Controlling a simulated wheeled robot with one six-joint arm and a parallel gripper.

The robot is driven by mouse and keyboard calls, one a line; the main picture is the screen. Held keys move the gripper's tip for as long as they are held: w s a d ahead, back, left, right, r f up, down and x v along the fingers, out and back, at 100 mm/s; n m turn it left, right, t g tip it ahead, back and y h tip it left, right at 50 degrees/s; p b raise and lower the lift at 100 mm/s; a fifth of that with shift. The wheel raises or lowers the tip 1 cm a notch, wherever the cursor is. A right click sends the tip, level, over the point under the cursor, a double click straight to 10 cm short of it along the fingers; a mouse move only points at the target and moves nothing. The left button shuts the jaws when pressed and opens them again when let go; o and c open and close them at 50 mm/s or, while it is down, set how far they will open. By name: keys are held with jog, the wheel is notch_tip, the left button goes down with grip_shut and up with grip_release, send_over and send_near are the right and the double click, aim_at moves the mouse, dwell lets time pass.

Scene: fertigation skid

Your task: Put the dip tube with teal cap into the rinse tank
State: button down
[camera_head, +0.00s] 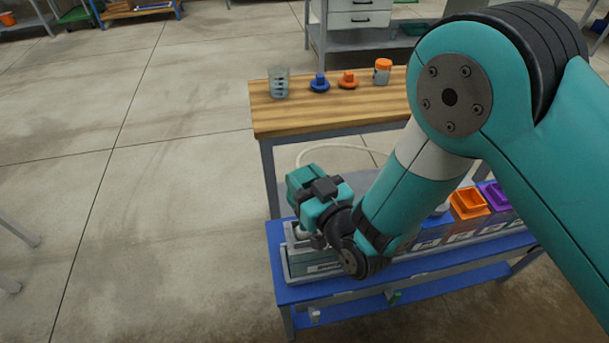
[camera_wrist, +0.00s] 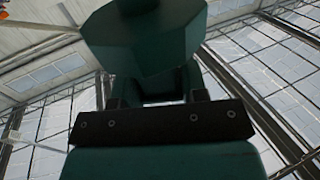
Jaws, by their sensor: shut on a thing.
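My gripper (camera_head: 305,190) is tipped upward at the left end of the blue skid. It is shut on the teal cap of the dip tube; the cap (camera_wrist: 145,40) fills the top of the wrist view, beyond the dark jaw mount. A pale, thin hose (camera_head: 340,147) arcs from behind the cap to the right, and its far end is hidden by my arm.
Orange (camera_head: 468,203) and purple (camera_head: 494,194) square-topped containers stand farther right on the skid (camera_head: 420,290), partly behind my arm. A wooden bench (camera_head: 300,115) behind holds a clear beaker (camera_head: 278,82), a blue cap (camera_head: 320,83), an orange cap (camera_head: 347,80) and an orange-lidded jar (camera_head: 382,72).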

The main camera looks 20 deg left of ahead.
jog(key=shift+f+b, duration=4.85)
jog(key=shift+f, duration=1.1)
jog(key=c, duration=0.6)
grip_release()
jog(key=shift+o, duration=0.2)
jog(key=shift+s, duration=0.1)
